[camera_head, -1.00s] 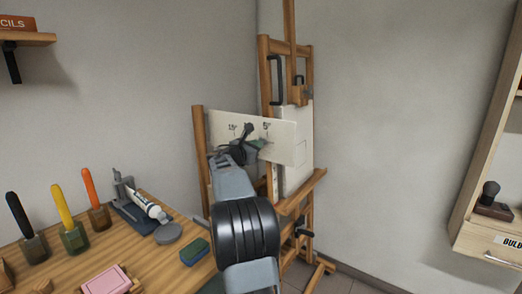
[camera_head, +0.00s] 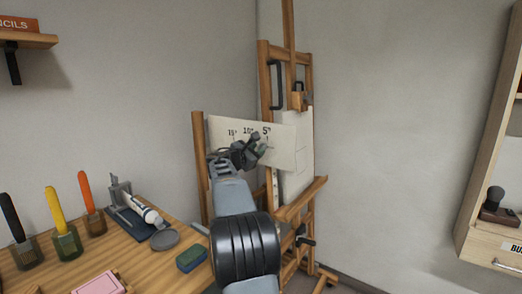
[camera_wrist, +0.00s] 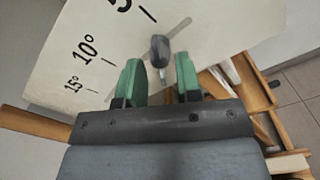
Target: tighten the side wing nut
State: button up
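A dark, rounded knob (camera_wrist: 158,49) with a pale stem, which looks like the side wing nut, stands in front of the pale scale board (camera_wrist: 60,65) in the wrist view. The board (camera_head: 285,152) bears 5°, 10° and 15° marks and is fixed to the wooden easel (camera_head: 264,75). My gripper (camera_wrist: 161,80) is open, its green fingertips apart on either side of the stem, with the knob just beyond them. Contact cannot be made out. In the head view my gripper (camera_head: 254,151) is in front of the board and hides part of it.
A black knob (camera_head: 304,238) sits low on the easel. A shelf unit (camera_head: 490,150) is at right.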

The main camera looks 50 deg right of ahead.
jog(key=a+b, duration=0.2)
jog(key=a, duration=0.4)
jog(key=shift+s, duration=0.25)
dwell(0.7)
jog(key=s+a+f+m+y+p, duration=0.1)
jog(key=s+a+m+y+p, duration=0.3)
jog(key=a, duration=0.9)
jog(key=s+a+f+m+t+y+p, duration=0.1)
jog(key=s+a+m+y+p, duration=0.3)
jog(key=s+a+y+p, duration=0.4)
jog(key=s+a+f+m+t+y+p, duration=0.1)
jog(key=s+a+f+m+y+p, duration=0.2)
jog(key=a+p, duration=0.6)
jog(key=s+a+m+y, duration=0.2)
jog(key=a+y, duration=0.1)
jog(key=a, duration=0.6)
jog(key=shift+s+f, duration=0.15)
jog(key=shift+s, duration=0.25)
